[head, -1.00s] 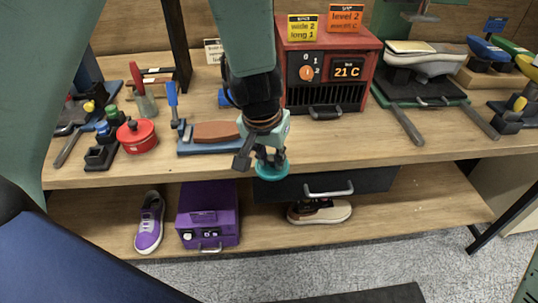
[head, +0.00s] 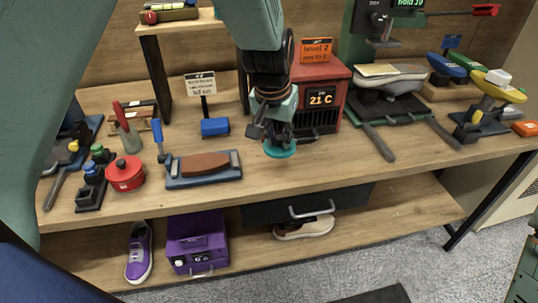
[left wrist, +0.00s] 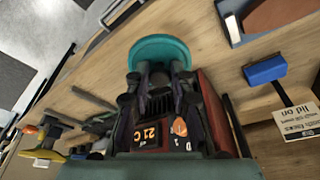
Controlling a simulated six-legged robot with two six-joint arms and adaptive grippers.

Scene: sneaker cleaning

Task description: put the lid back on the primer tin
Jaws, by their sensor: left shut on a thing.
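My left gripper (head: 279,138) is shut on a round teal lid (head: 280,150), held flat below the fingers. The lid is over the bench top, in front of the red heater box (head: 322,97); whether it touches the bench I cannot tell. In the left wrist view the lid (left wrist: 158,49) sits at the fingertips (left wrist: 157,77). A red round pot with a black knob (head: 125,174) stands on the bench at the left. My right gripper is not in view.
A blue-framed tray with a brown block (head: 204,168) lies left of the lid. A blue block (head: 215,127) stands by a small sign (head: 200,85). A grey shoe press (head: 392,84) stands at the right.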

